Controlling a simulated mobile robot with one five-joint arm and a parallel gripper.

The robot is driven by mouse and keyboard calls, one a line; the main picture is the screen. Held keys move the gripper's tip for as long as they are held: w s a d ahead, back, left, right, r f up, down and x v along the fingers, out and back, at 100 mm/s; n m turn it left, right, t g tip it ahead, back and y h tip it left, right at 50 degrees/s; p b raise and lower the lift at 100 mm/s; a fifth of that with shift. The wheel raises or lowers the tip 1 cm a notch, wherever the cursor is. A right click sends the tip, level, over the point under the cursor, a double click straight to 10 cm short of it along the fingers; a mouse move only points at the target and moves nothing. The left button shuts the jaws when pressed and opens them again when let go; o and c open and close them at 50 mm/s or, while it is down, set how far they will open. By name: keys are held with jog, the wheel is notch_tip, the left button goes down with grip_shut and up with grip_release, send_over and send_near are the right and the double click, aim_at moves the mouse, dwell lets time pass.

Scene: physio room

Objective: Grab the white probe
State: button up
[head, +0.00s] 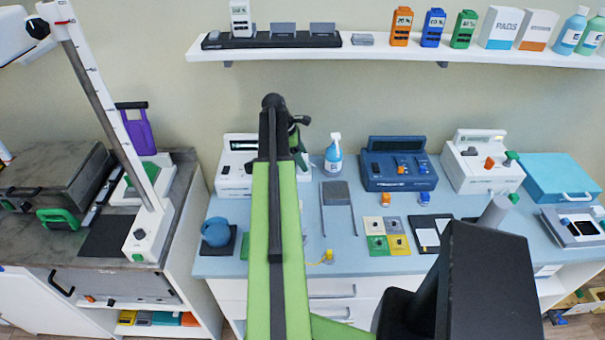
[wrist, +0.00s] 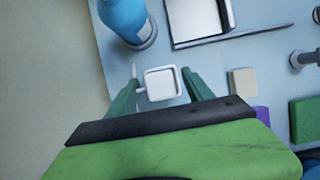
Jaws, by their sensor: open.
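In the wrist view, a small white square-topped piece (wrist: 161,84), which looks like the white probe, lies on the pale blue worktop. A thin light stub or cable shows at its left side. My gripper (wrist: 161,82) is open, with one green finger to the left and one to the right of this piece. I cannot tell whether the fingers reach down beside it or stay above it. In the head view my gripper (head: 299,150) is over the back of the worktop, partly hidden by my arm.
The blue worktop (head: 450,202) holds a white device (head: 232,181), a spray bottle (head: 334,160) and a dark blue device (head: 393,176). In the wrist view, a blue rounded thing (wrist: 123,16) and a beige block (wrist: 243,82) are near the fingers. A shelf (head: 380,55) runs above.

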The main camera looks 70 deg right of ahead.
jog(key=shift+s+f, duration=0.1)
jog(key=shift+f, duration=0.05)
jog(key=shift+c, duration=0.4)
grip_shut()
